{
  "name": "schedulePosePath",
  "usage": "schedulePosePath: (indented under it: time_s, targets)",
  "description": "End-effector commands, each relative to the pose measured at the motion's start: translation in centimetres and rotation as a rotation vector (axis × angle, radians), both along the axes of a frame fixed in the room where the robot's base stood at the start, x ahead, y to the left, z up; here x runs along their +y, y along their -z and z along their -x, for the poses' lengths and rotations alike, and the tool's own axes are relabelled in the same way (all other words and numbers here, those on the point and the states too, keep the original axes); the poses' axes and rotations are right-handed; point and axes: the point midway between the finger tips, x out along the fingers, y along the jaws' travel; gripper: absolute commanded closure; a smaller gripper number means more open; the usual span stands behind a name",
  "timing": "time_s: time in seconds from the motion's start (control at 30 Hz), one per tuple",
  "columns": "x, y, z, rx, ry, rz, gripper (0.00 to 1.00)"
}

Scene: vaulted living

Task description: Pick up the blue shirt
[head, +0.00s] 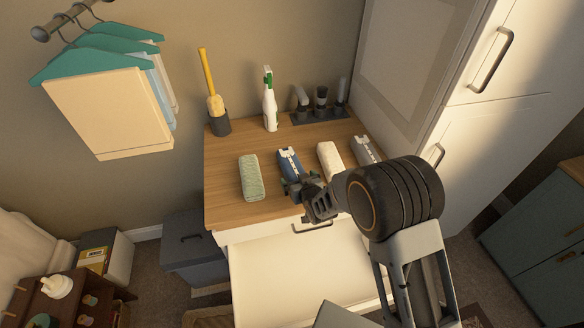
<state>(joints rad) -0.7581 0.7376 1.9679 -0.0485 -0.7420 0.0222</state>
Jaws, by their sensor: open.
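A folded blue shirt (289,160) with a pale band lies on the wooden dresser top (230,153), between a folded green cloth and a folded cream one. My gripper (292,187) is open at the near end of the blue shirt. It hides part of that end, and I cannot tell whether the fingers touch the cloth or are around it.
A green folded cloth (251,177) lies left; cream (330,158) and grey (366,150) ones lie right. Behind stand a brush holder (219,123), spray bottle (269,108) and dark tray (320,117). A pale drawer (290,275) is open in front. A tall white cabinet (495,85) borders the right.

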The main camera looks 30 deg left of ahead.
Motion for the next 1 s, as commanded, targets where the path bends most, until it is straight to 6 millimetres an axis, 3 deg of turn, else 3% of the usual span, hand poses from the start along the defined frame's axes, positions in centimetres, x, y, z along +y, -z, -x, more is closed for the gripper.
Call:
schedulePosePath:
  time_s: [0.17,0.73,1.0]
  targets:
    - [0.01,0.01,0.0,0.0,0.0,0.0,0.0]
    - [-0.02,0.0,0.02,0.0,0.0,0.0,0.55]
    - [0.01,-0.12,-0.01,-0.001,0.0,-0.001,0.55]
